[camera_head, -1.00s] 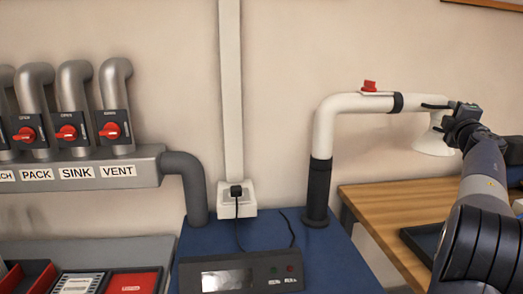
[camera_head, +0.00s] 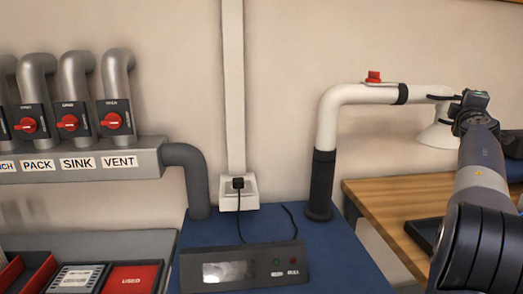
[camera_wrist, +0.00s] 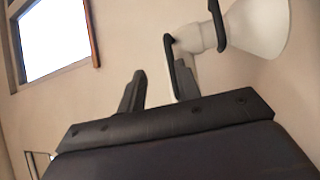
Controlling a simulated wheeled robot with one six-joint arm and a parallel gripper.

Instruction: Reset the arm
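My arm reaches up from the lower right in the head view. My gripper (camera_head: 464,97) is at its far end, beside the white hood (camera_head: 438,135) of the fume extraction arm (camera_head: 345,95). In the wrist view my gripper (camera_wrist: 155,55) shows two dark fingers standing apart with nothing between them. The hood (camera_wrist: 258,22) is beyond them at the upper right, with a black curved piece near it. Contact between fingers and extraction arm cannot be told. A red knob (camera_head: 374,77) sits on top of the extraction arm's pipe.
A control box (camera_head: 245,268) stands on the blue bench top (camera_head: 335,255). Labelled grey ducts with red valves (camera_head: 113,120) are at the left, above red trays (camera_head: 133,279). A wooden table (camera_head: 385,205) with a dark tray (camera_head: 424,232) lies under the hood.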

